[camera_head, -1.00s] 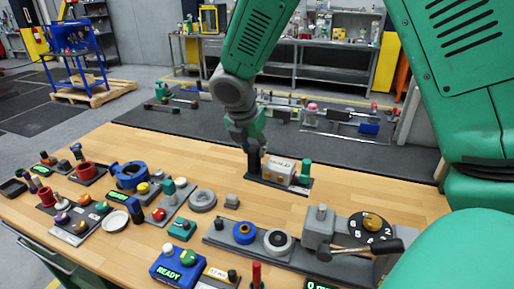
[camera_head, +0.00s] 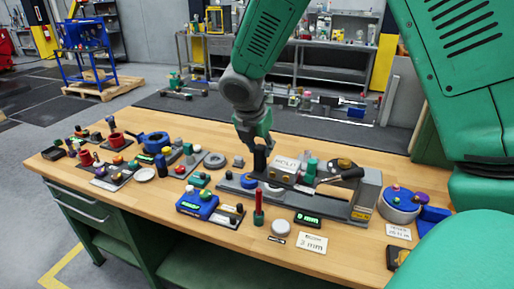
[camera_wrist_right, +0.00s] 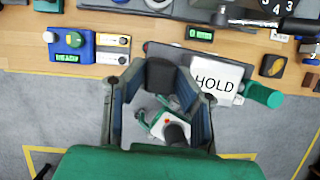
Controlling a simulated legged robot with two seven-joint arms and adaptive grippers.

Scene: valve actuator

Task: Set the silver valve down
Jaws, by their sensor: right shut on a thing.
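The silver valve (camera_head: 287,164) appears as a pale silver box marked HOLD on a dark plate, with a black post at one end and a teal cylinder (camera_head: 311,169) at the other. My right gripper (camera_head: 259,146) is shut on the black post (camera_head: 261,160) and points down. In the right wrist view the valve (camera_wrist_right: 216,80) lies to the right of my gripper (camera_wrist_right: 163,86), and its plate overlaps the table's edge. Its underside is hidden, so contact below it cannot be told. My left gripper is not in view.
The wooden table (camera_head: 345,257) holds many parts.

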